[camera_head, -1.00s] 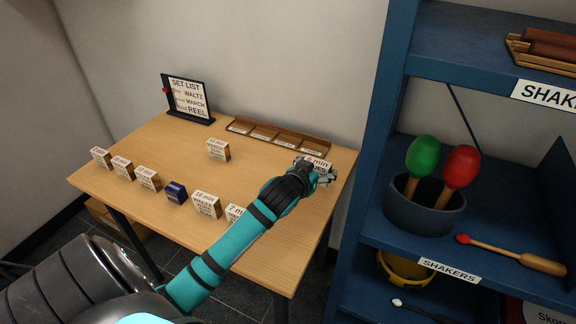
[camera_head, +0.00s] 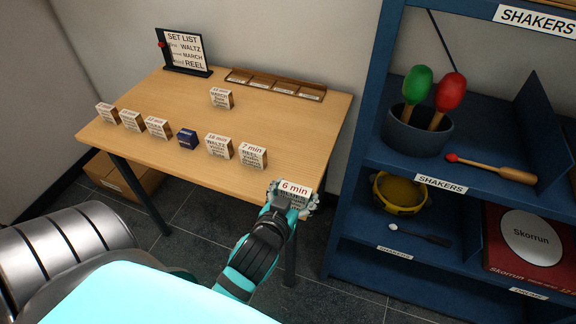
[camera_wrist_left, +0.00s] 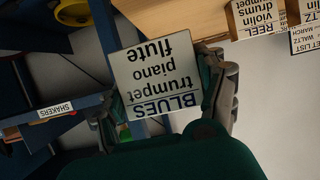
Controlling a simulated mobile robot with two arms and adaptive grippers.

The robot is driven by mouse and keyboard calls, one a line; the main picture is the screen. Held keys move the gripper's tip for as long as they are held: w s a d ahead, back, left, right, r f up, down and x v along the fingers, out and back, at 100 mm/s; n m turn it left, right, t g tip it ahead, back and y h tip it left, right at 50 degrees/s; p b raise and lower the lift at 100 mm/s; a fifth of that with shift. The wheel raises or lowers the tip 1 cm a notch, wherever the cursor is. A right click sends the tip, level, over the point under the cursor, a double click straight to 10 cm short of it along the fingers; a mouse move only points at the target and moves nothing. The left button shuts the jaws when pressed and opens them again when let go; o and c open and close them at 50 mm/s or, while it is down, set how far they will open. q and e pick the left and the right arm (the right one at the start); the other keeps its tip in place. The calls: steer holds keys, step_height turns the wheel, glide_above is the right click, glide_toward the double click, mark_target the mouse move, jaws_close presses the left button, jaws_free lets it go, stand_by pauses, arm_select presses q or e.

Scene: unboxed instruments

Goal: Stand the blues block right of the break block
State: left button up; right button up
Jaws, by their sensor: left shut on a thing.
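The blues block (camera_wrist_left: 155,75) is white with BLUES, trumpet, piano and flute printed on it, upside down in the left wrist view. It shows in the head view as the "6 min" block (camera_head: 294,188). My left gripper (camera_head: 292,198) is shut on it, with a finger on either side, at the table's front right corner. A small dark blue block (camera_head: 187,139), perhaps the break block, stands in the front row; its writing is too small to read. My right gripper is not in view.
Right of the dark blue block stand a waltz block (camera_head: 219,147) and a "7 min" reel block (camera_head: 252,156). Several blocks (camera_head: 131,121) stand to its left. Another block (camera_head: 221,98), a set list board (camera_head: 186,52) and a wooden tray (camera_head: 276,84) are behind. Blue shelves (camera_head: 385,160) stand at right.

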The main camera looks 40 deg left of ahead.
arm_select(q)
steer(key=w+a, duration=0.2)
steer(key=w, duration=0.1)
steer(key=w+a, duration=0.3)
steer(key=w+a+f+p, duration=0.1)
steer(key=w+a, duration=0.1)
steer(key=w, duration=0.1)
steer(key=shift+w+a+f, duration=0.1)
steer(key=shift+w+a, duration=0.15)
steer(key=f, duration=0.2)
steer(key=shift+w+a+f, duration=0.4)
steer(key=shift+f, duration=0.45)
steer(key=o, duration=1.2)
steer(key=shift+f, duration=0.1)
steer(key=shift+o, duration=0.2)
steer(key=v, duration=1.2)
